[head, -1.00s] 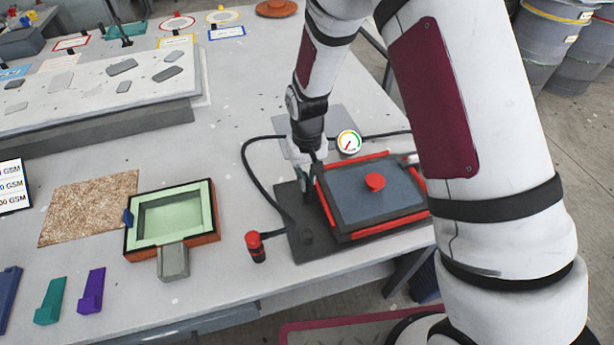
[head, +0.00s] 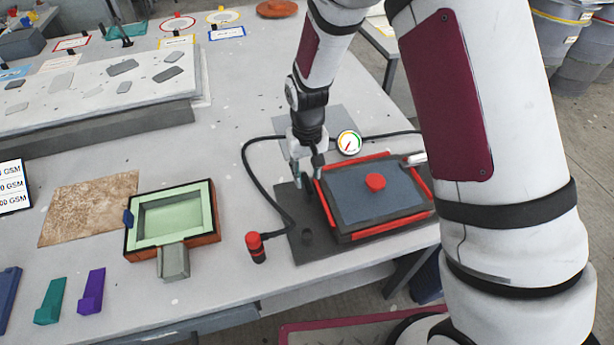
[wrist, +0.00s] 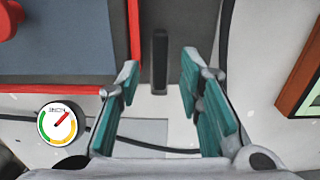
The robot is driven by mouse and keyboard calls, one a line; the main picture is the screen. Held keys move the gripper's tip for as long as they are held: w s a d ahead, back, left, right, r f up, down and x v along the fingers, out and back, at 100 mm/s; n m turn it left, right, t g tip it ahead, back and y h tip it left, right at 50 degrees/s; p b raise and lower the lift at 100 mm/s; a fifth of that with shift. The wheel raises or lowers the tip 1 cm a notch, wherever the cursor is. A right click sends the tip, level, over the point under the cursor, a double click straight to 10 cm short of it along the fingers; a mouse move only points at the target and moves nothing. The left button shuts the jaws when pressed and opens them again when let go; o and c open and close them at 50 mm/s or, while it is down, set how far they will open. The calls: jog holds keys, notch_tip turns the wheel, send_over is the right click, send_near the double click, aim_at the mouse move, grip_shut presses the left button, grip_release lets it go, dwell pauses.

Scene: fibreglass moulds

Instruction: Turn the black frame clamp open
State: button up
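The black frame clamp (wrist: 160,62) shows in the wrist view as a narrow dark bar beside the red edge of the frame, lengthwise along that edge. My gripper (wrist: 160,82) is open, with its teal fingers on either side of the clamp's near end and apart from it. In the head view my gripper (head: 306,178) is over the left edge of the red-edged frame (head: 366,234), and the clamp is mostly hidden there. The frame lies around a blue-grey panel (head: 350,205) with a red knob (head: 375,182).
A gauge (head: 348,142) and a black hose (head: 248,178) lie close to the frame. A red-topped handle (head: 255,246) stands at the front left. A green-lined mould (head: 171,213) sits further left. Bare table lies between the mould and the hose.

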notch_tip(320, 180, up, 10)
dwell(0.3)
dwell(0.4)
notch_tip(320, 180, up, 9)
jog(key=t, duration=0.1)
send_over(307, 181)
jog(key=s+d, duration=0.3)
jog(key=d, duration=0.1)
jog(key=s+d+r+m+t, duration=0.1)
jog(key=s+d+r+t, duration=0.1)
jog(key=s+d+r, duration=0.35)
jog(key=s+d+r+t, duration=0.1)
jog(key=s+d+r, duration=0.1)
jog(key=s+r, duration=0.2)
jog(key=s+d+r+m+t, duration=0.1)
jog(key=s+r, duration=0.3)
jog(key=s, duration=0.6)
jog(key=shift+d+r+t, duration=0.25)
jog(key=shift+d+t, duration=0.05)
jog(key=shift+d, duration=0.45)
